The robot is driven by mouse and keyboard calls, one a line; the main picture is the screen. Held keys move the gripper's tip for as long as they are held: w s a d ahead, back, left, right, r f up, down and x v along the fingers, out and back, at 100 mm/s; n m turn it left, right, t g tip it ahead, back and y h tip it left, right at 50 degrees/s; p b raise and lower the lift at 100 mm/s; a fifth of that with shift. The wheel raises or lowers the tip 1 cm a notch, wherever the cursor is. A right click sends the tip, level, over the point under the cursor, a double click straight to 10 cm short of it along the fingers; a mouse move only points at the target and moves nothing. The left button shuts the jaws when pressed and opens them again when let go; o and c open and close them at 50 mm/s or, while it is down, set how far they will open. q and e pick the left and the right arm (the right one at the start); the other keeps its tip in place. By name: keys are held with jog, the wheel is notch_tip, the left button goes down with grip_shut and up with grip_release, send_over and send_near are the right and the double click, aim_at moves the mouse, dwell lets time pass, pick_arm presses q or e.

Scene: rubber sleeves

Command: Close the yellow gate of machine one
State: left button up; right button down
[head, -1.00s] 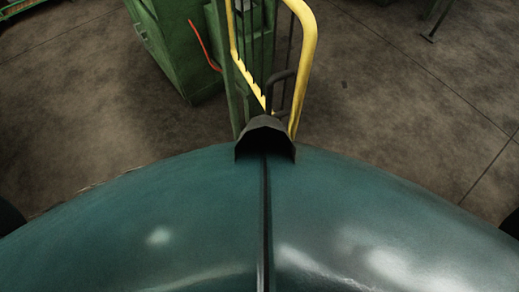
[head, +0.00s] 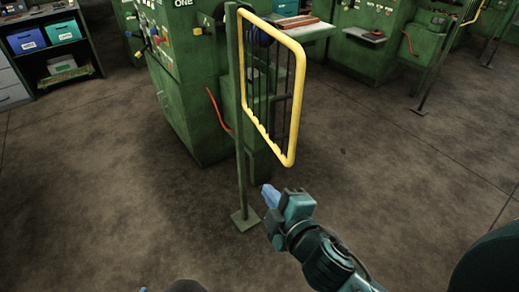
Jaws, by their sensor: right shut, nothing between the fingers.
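The yellow gate (head: 299,95) has a yellow tube frame with dark upright bars. It hangs on a green post (head: 239,160) in front of the green machine marked ONE (head: 190,75). Its free edge stands out to the right and toward me, away from the post. My right gripper (head: 269,194) is below the gate's lower corner in the picture, right of the post's foot. Its pale blue fingers are shut with nothing between them. It appears apart from the gate. My left gripper does not show clearly.
A red lever (head: 217,107) sticks out from machine one beside the post. A shelf with blue and teal bins (head: 62,32) stands at the left. More green machines (head: 370,60) and another yellow gate (head: 472,12) stand at the back right. The floor around is open.

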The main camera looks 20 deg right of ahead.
aim_at(271, 131)
notch_tip(271, 131, up, 6)
jog(key=w+n+t, duration=0.2)
jog(key=n+t, duration=0.1)
jog(key=n, duration=0.1)
pick_arm(q)
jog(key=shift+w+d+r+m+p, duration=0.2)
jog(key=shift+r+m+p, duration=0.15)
jog(key=shift+p, duration=0.3)
pick_arm(e)
jog(key=w+d, duration=0.3)
jog(key=w, duration=0.8)
jog(key=shift+d+h, duration=0.2)
jog(key=shift+h, duration=0.2)
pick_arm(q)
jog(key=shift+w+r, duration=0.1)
pick_arm(e)
jog(key=shift+d+r, duration=0.1)
jog(key=shift+d, duration=0.05)
